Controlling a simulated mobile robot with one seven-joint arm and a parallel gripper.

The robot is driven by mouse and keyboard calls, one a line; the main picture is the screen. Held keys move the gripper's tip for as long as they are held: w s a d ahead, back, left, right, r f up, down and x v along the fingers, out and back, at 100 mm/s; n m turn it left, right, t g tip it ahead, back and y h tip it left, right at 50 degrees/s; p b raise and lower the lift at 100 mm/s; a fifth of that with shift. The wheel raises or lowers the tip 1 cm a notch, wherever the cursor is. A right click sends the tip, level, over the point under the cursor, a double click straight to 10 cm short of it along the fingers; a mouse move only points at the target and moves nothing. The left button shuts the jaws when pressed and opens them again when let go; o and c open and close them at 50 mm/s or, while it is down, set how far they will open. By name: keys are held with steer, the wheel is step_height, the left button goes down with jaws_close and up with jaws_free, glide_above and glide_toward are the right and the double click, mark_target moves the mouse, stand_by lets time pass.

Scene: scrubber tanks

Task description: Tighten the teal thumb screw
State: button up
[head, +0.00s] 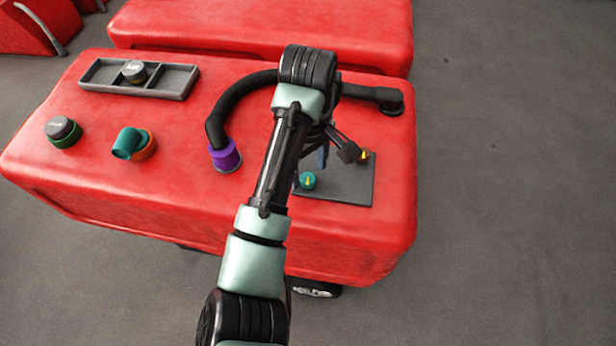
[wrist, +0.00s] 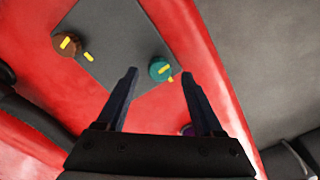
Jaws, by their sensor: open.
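The teal thumb screw (head: 308,180) stands at the near left corner of a dark grey plate (head: 345,190) on the red tank. In the wrist view the teal screw (wrist: 159,66) has a yellow bar on top, and a short yellow mark lies on the plate beside it. The bar does not appear to line up with that mark. My gripper (wrist: 158,76) is open and empty. Its fingertips appear on either side of the screw in the wrist view, seemingly short of it and not touching. A brown screw (wrist: 67,43) with a yellow bar sits at the plate's other end.
A black hose with a purple end (head: 224,158) curves beside my arm. Left are a teal and orange fitting (head: 134,144), a dark and green cap (head: 63,132) and a grey tray (head: 108,78) holding a dark cap. A black pipe (head: 378,97) lies behind the plate.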

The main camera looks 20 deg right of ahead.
steer(key=shift+f, duration=1)
jaws_close()
